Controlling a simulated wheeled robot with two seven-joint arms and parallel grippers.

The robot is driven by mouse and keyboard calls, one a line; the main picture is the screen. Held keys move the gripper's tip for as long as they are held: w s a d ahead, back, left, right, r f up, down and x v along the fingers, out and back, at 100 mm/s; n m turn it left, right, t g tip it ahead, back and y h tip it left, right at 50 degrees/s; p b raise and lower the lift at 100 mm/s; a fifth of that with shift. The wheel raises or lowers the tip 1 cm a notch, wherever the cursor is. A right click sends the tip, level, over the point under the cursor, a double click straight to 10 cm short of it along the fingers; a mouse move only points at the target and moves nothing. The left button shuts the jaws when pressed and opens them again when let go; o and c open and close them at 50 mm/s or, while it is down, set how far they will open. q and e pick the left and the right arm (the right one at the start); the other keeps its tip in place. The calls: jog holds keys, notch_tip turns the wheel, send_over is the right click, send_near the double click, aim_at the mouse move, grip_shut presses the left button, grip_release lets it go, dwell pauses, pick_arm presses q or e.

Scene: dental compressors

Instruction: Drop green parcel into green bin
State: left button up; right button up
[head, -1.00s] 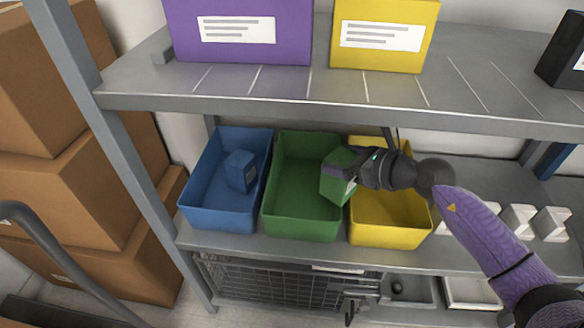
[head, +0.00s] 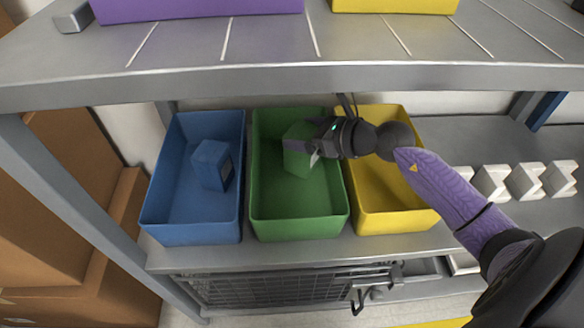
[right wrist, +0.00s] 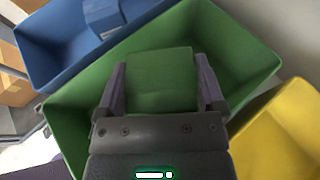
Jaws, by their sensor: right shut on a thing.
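The green parcel (head: 298,152) is a small box held by my right gripper (head: 312,150). In the right wrist view the parcel (right wrist: 162,80) sits between the two fingers of the gripper (right wrist: 160,90), which are shut on its sides. The green bin (head: 298,226) stands in the middle of three bins on the lower shelf. The parcel is over the bin's opening, toward its back right part. The green bin (right wrist: 245,68) also shows around and below the parcel in the right wrist view. My left gripper is not in view.
The blue bin (head: 190,234), with a blue parcel (head: 211,165) in it, stands to the left. The yellow bin (head: 398,222) stands to the right under my arm. White holders (head: 525,180) stand on the right.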

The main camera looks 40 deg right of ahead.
jog(key=shift+r, duration=0.2)
jog(key=o, duration=1.1)
jog(key=shift+c, duration=0.2)
jog(key=shift+s, duration=0.1)
jog(key=p+v, duration=0.4)
jog(key=v, duration=0.5)
jog(key=shift+r+p, duration=0.1)
jog(key=shift+p, duration=0.25)
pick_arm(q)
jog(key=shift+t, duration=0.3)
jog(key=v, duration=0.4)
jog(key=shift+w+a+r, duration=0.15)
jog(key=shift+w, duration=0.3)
pick_arm(e)
jog(key=shift+s+d, duration=0.2)
jog(key=shift+s, duration=0.1)
